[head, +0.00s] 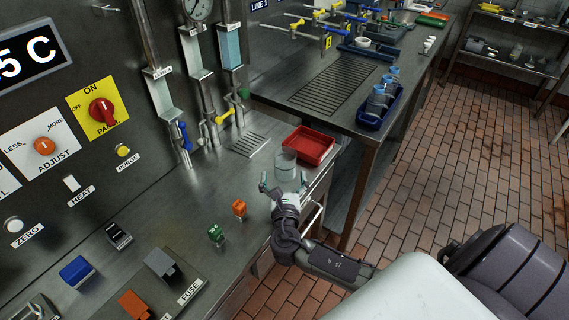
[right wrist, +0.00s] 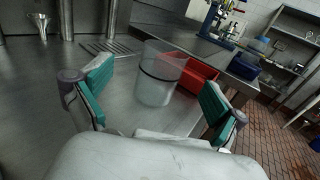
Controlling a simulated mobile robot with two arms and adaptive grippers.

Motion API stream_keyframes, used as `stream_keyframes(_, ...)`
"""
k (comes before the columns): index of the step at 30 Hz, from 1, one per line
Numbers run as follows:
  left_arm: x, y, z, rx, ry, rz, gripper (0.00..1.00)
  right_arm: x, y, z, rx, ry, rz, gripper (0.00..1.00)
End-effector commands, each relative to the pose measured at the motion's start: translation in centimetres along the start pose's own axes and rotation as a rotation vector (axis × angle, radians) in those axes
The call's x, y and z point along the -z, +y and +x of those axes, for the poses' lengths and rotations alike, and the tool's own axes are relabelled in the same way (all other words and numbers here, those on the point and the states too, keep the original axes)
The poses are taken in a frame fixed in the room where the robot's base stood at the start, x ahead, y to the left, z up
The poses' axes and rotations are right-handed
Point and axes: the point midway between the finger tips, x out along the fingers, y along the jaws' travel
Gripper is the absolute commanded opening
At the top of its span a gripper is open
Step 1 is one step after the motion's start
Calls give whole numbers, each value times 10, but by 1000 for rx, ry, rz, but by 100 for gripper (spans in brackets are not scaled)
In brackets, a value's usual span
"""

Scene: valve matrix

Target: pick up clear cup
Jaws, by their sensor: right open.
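The clear cup (head: 285,165) stands upright on the metal counter, just left of a red tray. In the right wrist view the clear cup (right wrist: 158,75) stands ahead, between and beyond the two teal fingers, with a dark line around it. My right gripper (head: 284,184) is open and empty at the near side of the cup. In the right wrist view the right gripper (right wrist: 158,98) has its fingers spread wider than the cup. I cannot tell whether a finger touches it. My left gripper is not in view.
The red tray (head: 308,146) sits close behind the cup, near the counter edge. A drain grate (head: 250,144) lies below the valve pipes. A blue bin (head: 379,112) holds cups.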

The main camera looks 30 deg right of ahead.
Motion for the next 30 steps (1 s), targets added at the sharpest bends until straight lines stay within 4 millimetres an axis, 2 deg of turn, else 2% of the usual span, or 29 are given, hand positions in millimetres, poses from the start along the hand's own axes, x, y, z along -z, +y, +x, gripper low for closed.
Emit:
stream_keyframes(3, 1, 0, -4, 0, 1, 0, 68, -1, 0, 18, 1, -2, 0, 96)
stream_keyframes(10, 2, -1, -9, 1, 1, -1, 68, -4, -2, 34, 1, 0, 0, 96)
stream_keyframes(15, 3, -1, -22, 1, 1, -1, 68, -12, -9, 60, 2, 0, 1, 96)
stream_keyframes(18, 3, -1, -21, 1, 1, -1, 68, -8, -7, 72, 0, 1, 2, 96)
stream_keyframes(27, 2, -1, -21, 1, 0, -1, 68, -6, -7, 78, -1, 2, 3, 96)
stream_keyframes(28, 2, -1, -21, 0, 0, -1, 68, -6, -7, 78, -1, 2, 3, 95)
stream_keyframes(30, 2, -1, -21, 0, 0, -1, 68, -6, -7, 78, -1, 2, 3, 83)
